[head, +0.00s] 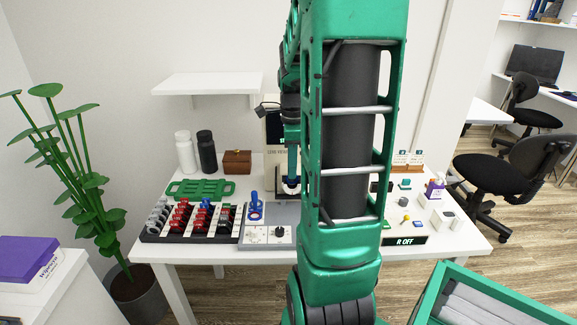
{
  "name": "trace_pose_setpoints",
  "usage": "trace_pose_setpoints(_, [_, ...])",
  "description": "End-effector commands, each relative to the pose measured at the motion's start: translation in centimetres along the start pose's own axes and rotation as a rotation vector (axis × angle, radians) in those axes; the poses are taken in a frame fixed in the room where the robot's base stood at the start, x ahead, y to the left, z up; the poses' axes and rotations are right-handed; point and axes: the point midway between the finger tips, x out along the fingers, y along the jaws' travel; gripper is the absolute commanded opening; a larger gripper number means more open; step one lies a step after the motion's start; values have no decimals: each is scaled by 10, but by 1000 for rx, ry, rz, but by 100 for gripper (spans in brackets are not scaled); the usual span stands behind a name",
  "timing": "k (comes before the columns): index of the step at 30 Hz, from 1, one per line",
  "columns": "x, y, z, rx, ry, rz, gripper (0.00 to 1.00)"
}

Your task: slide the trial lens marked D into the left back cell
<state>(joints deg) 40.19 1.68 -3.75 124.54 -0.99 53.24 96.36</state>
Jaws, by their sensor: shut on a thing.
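My gripper (292,168) is beyond my large green arm link, above the back of the white table. It is shut on a small round lens-like piece (291,184); its letter is too small to read, so I cannot tell if it is D. A black and white lens rack (148,236) at the table's left front holds rows of trial lenses with grey, red, blue and dark handles. A grey unit (281,213) with a knob stands right of it, below my gripper, with a blue-handled piece (255,208) upright at its left. I cannot make out which cell is the left back one.
A green tray (175,190) lies behind the rack. A white bottle (184,152), a black bottle (207,152) and a brown box (237,162) stand at the back. Small items and an "R OFF" sign (405,240) are at right. My arm hides the table's middle.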

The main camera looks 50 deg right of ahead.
Motion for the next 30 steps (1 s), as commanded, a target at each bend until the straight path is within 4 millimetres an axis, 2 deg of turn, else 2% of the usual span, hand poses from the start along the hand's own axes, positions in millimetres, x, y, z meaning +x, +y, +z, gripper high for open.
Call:
trace_pose_setpoints(12, [11, 0, 0, 0, 0, 0, 0])
trace_pose_setpoints(22, [12, 0, 0, 0, 0, 0, 0])
trace_pose_setpoints(24, [12, 0, 0, 0, 0, 0, 22])
trace_pose_setpoints(25, [12, 0, 0, 0, 0, -1, 28])
trace_pose_setpoints(30, [12, -1, 0, 0, 0, -4, 28])
